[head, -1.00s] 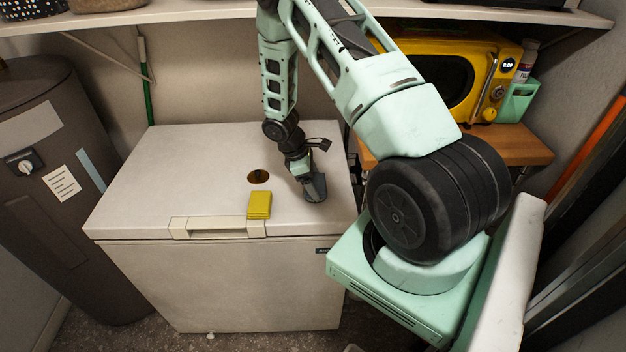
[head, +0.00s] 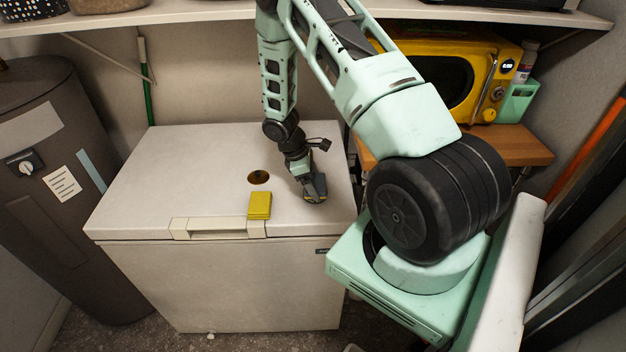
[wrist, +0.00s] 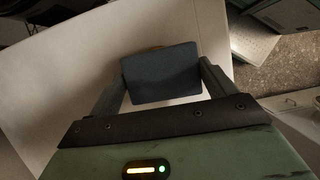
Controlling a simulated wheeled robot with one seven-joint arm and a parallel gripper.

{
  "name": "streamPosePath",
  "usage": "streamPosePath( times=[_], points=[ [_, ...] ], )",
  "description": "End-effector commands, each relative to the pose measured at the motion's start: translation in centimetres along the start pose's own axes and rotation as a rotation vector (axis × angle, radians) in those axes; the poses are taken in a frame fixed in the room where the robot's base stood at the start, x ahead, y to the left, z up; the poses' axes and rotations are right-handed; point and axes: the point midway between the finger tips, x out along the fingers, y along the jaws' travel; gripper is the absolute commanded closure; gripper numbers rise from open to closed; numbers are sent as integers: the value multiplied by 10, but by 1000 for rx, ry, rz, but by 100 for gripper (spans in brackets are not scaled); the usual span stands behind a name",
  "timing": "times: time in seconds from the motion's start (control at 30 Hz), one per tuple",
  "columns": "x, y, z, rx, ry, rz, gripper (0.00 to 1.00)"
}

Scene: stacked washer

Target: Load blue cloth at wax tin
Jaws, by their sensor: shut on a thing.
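The blue cloth (wrist: 160,73) is a dark blue, flat, rectangular piece between my gripper's fingers in the wrist view. A thin yellowish-brown edge shows behind its far side. My gripper (head: 316,195) is shut on the cloth, low over the right part of the white chest lid; I cannot tell whether the cloth touches the lid. In the head view the cloth is mostly hidden by the fingers. A round dark-amber disc (head: 259,177), likely the wax tin, lies flat on the lid to the left of my gripper, apart from it.
A folded yellow cloth (head: 260,205) lies at the lid's front edge by the chest handle (head: 215,227). The white chest lid (head: 180,175) is clear on the left. A yellow microwave (head: 480,75) stands on a wooden shelf at right. A grey cylindrical tank (head: 60,200) stands at left.

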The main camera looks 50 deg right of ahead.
Motion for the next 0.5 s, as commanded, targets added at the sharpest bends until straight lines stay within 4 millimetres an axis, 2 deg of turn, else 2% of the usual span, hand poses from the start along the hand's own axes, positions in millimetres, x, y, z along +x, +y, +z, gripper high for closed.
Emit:
streamPosePath(
  times=[0.5],
  points=[
    [-41,1,17,1,1,2,35]
  ],
)
